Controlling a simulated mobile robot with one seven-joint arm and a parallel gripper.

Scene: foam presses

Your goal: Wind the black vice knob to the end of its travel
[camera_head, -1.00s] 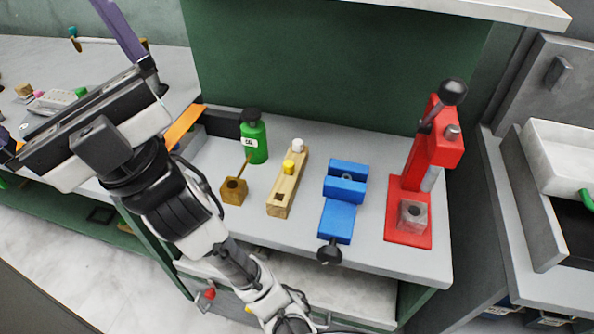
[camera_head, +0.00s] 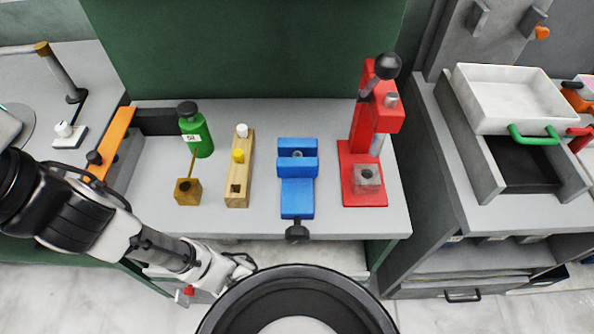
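The blue vice (camera_head: 297,185) stands on the grey bench in the middle of the head view. Its black knob (camera_head: 297,231) sticks out at the near end, over the bench's front edge. My arm reaches in from the left, below and left of the vice. Nothing touches the knob.
A red press (camera_head: 366,150) with a black ball lever stands right of the vice. A wooden block (camera_head: 239,190), a small brown box (camera_head: 187,192) and a green bottle (camera_head: 196,135) stand to its left. An orange bar (camera_head: 111,143) lies farther left. A white tray (camera_head: 507,98) sits at the right.

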